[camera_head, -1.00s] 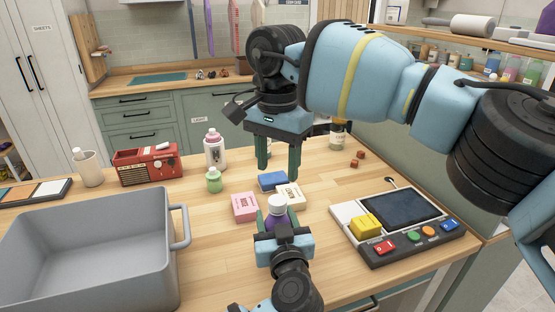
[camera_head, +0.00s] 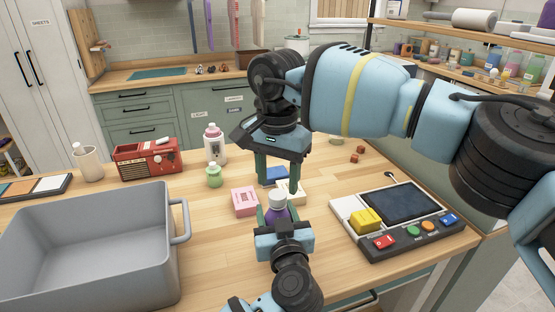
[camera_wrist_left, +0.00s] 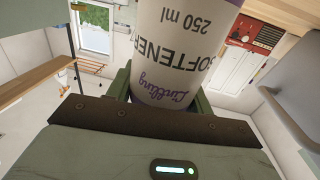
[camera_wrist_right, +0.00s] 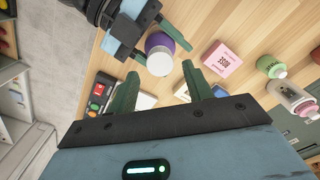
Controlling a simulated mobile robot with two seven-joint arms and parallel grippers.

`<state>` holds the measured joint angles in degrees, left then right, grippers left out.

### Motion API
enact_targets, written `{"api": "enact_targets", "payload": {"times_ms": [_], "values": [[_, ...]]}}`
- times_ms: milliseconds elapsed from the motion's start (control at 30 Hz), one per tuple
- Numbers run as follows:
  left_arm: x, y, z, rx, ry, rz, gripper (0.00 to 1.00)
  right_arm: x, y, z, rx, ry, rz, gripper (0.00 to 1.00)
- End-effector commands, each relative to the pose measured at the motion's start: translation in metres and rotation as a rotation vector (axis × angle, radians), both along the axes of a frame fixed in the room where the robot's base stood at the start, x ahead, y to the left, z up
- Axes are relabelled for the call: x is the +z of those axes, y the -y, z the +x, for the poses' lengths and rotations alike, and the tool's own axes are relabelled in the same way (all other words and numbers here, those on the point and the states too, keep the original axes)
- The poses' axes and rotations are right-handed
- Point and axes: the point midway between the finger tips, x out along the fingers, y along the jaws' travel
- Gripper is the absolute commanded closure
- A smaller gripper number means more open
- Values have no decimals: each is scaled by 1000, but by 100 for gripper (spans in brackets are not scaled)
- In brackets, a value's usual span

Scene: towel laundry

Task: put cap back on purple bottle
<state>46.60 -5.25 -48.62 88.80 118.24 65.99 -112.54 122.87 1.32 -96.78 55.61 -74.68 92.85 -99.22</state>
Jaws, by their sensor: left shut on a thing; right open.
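The purple bottle (camera_head: 278,213) stands upright in my left gripper (camera_head: 277,216), whose fingers are shut on its sides. Its white softener label fills the top of the left wrist view (camera_wrist_left: 180,45). A white round cap (camera_head: 278,198) sits on top of the bottle; how firmly it is seated cannot be told. My right gripper (camera_head: 280,182) is open and points down, above and beyond the bottle in the head view. In the right wrist view the cap (camera_wrist_right: 160,62) appears between the two open fingers (camera_wrist_right: 160,75), with nothing gripped.
A pink box (camera_head: 244,202), a cream box (camera_head: 291,190) and a blue box (camera_head: 273,175) lie close behind the bottle. A grey bin (camera_head: 90,245) stands at left, a button console (camera_head: 400,222) at right. A green bottle (camera_head: 214,176) and a white-and-pink bottle (camera_head: 214,145) stand farther back.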

Motion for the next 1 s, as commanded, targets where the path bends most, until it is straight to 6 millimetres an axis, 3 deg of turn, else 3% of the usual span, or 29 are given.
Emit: {"api": "enact_targets", "payload": {"times_ms": [300, 667, 1000], "values": [[1, 0, 0, 0, 1, -1, 100, -31, 0, 0, -1, 1, 0, 49], [1, 0, 0, 0, 1, -1, 100, -34, 0, 0, -1, 1, 0, 51], [0, 0, 0, 0, 1, -1, 100, -33, 0, 0, -1, 0, 0, 95]]}}
